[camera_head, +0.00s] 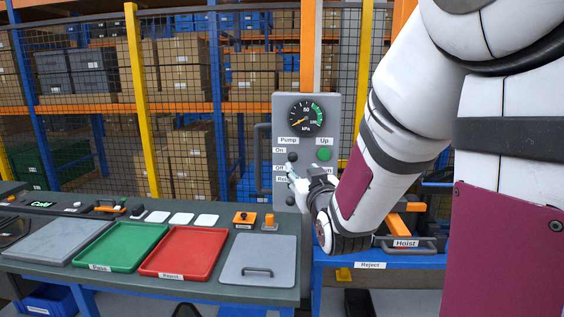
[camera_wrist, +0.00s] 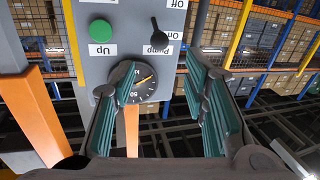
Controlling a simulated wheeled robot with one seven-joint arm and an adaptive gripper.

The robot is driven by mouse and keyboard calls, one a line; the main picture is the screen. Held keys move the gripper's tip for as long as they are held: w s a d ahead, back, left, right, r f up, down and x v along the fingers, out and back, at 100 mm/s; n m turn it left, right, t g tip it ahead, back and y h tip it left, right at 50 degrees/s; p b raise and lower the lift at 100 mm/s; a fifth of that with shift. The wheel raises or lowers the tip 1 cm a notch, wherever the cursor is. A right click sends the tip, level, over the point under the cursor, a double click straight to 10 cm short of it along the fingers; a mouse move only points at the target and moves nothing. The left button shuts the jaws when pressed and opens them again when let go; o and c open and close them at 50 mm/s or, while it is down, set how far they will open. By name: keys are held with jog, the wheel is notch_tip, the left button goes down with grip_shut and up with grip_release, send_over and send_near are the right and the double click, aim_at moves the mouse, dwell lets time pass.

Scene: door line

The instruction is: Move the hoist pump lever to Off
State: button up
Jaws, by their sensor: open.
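The hoist pump lever (camera_head: 292,157) is a small black knob on the left of a grey panel (camera_head: 333,108), beside the "On" label and above the "Off" label. In the wrist view, which is upside down, the lever (camera_wrist: 158,38) has its round knob level with "On" and its thin stem toward "Off". My gripper (camera_head: 291,176) is in front of the panel, just below the lever in the head view, and hides part of the lower labels. In the wrist view my gripper (camera_wrist: 158,72) is open, its green-padded fingers apart with nothing between them; the lever is beyond the fingertips.
A gauge (camera_head: 308,118) and a green "Up" button (camera_head: 324,154) share the panel. A grey handle (camera_head: 263,160) stands along its left side. A bench with a green tray (camera_head: 122,245) and a red tray (camera_head: 185,252) lies left. Mesh fencing stands behind.

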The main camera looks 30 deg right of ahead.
aim_at(294, 159)
jog(key=x, duration=1.2)
jog(key=shift+w+d+b, duration=0.15)
jog(key=shift+b, duration=0.2)
grip_shut()
